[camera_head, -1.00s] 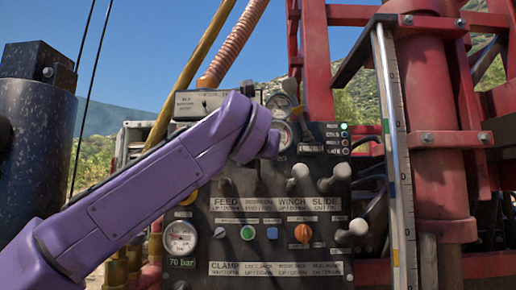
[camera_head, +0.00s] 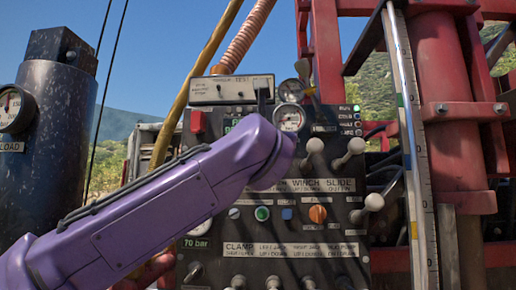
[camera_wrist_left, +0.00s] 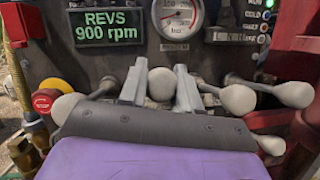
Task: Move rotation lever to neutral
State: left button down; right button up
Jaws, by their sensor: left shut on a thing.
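The rotation lever's pale round knob (camera_wrist_left: 160,83) stands between the two grey fingers of my left gripper (camera_wrist_left: 160,71) in the left wrist view. The gripper is shut on this lever, second from the left in the upper row. In the head view my purple arm hides the gripper, this lever and its label, so its exact tilt cannot be told. The feed lever knob (camera_wrist_left: 65,107) is left of the fingers. The winch lever (camera_head: 315,146) and slide lever (camera_head: 356,146) stand to the right, apart from the gripper. My right gripper is out of view.
The control panel (camera_head: 330,240) carries a red button (camera_wrist_left: 45,101), a round gauge (camera_head: 289,117) and an orange knob (camera_head: 318,214). Another lever knob (camera_head: 374,202) sticks out lower right. A metal rail (camera_head: 410,130) stands right of the panel. A dark cylinder (camera_head: 60,135) stands left.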

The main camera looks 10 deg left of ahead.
pick_arm(q)
jog(key=shift+s+f+b, duration=0.2)
jog(key=shift+f+b, duration=0.55)
jog(key=shift+f, duration=0.2)
jog(key=shift+d, duration=0.1)
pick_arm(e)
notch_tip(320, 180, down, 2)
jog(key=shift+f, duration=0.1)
pick_arm(q)
jog(key=c, duration=0.8)
grip_release()
jog(key=shift+r, duration=0.1)
jog(key=shift+s+f, duration=0.25)
jog(key=shift+s, duration=0.1)
jog(key=b+v, duration=0.4)
jog(key=v, duration=0.6)
jog(key=shift+b, duration=0.4)
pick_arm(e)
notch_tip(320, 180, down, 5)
